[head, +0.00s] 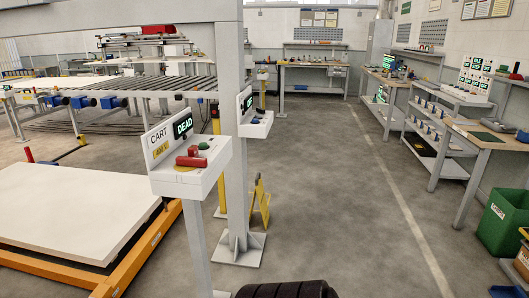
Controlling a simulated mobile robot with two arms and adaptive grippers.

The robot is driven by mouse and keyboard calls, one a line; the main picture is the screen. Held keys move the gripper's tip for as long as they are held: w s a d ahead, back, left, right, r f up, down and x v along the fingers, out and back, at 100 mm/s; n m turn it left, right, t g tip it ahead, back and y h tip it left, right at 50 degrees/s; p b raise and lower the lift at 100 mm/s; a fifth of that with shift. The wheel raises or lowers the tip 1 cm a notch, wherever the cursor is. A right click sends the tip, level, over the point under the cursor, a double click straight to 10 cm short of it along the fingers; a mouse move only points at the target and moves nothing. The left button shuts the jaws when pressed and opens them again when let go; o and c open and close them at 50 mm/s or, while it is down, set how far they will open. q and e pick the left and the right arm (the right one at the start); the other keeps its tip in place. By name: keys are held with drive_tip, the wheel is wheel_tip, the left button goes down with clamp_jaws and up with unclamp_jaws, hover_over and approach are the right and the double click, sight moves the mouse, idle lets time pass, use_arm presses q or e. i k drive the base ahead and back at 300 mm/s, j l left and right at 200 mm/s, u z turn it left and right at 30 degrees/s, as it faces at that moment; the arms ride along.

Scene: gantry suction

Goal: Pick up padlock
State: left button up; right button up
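I cannot make out a clear padlock in the head view. A grey control pedestal (187,184) stands in front of me, left of centre, with a panel marked CART and a lit screen reading DEAD (183,126). On its top lie a red rounded piece (191,161), a small upright red piece and a green button (203,146). I cannot tell whether any red piece is a padlock.
A low cart (75,212) with a white slab and orange frame fills the left. A grey post (232,130) rises behind the pedestal, with a yellow floor sign (260,203) beside it. Workbenches and a green bin (503,220) line the right. The middle floor is clear.

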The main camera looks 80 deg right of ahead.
sight(193, 150)
drive_tip(key=z, duration=1.95)
drive_tip(key=i+z, duration=0.1)
drive_tip(key=i+l+u, duration=0.55)
drive_tip(key=i+l, duration=0.2)
